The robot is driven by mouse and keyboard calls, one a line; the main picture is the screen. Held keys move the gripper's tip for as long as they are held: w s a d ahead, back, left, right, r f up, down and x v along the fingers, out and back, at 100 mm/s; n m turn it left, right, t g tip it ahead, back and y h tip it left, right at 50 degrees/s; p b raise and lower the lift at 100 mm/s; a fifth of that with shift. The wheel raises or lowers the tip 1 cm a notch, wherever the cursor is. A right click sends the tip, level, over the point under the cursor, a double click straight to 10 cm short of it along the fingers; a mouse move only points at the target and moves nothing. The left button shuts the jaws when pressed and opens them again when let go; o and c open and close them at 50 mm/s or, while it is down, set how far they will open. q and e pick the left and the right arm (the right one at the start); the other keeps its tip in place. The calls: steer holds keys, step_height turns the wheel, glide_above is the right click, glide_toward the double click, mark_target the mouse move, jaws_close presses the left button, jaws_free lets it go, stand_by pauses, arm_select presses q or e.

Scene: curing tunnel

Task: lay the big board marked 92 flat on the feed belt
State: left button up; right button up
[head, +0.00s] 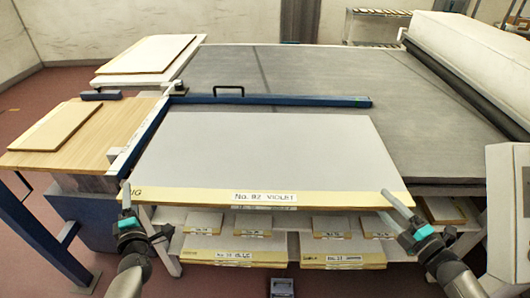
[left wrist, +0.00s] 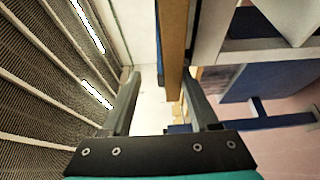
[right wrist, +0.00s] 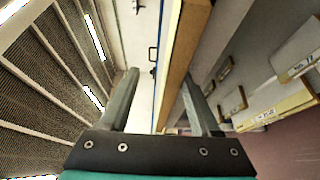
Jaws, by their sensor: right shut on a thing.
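The big board (head: 262,150), pale grey with a yellow front edge labelled "No. 92 VIOLET", spans the near side of the grey feed belt (head: 300,72). It looks about level; its front part sticks out over the shelves, and I cannot tell whether its underside touches the belt. My left gripper (head: 127,198) is at the board's front left corner, its fingers apart with the board edge (left wrist: 174,45) between them. My right gripper (head: 398,212) is shut on the front right corner; the board edge also shows in the right wrist view (right wrist: 180,60).
A blue bar (head: 290,101) with a black handle crosses the belt behind the board. A wooden side table (head: 95,135) with a smaller board stands left. Shelves below hold several labelled boards (head: 342,261). A white roller housing (head: 470,60) and a grey box (head: 508,190) stand right.

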arm_select(q)
steer(key=shift+r, duration=0.15)
arm_select(e)
steer(key=shift+v, duration=1.65)
arm_select(q)
steer(key=o, duration=0.4)
steer(key=shift+o, duration=0.2)
arm_select(e)
steer(key=shift+r, duration=0.1)
arm_select(q)
steer(key=shift+f, duration=0.3)
steer(key=shift+f+b, duration=0.85)
steer(key=shift+b, duration=0.2)
arm_select(e)
steer(key=shift+f, duration=1.2)
arm_select(q)
steer(key=shift+s+d, duration=0.1)
steer(key=shift+s, duration=0.05)
arm_select(e)
steer(key=shift+r, duration=0.1)
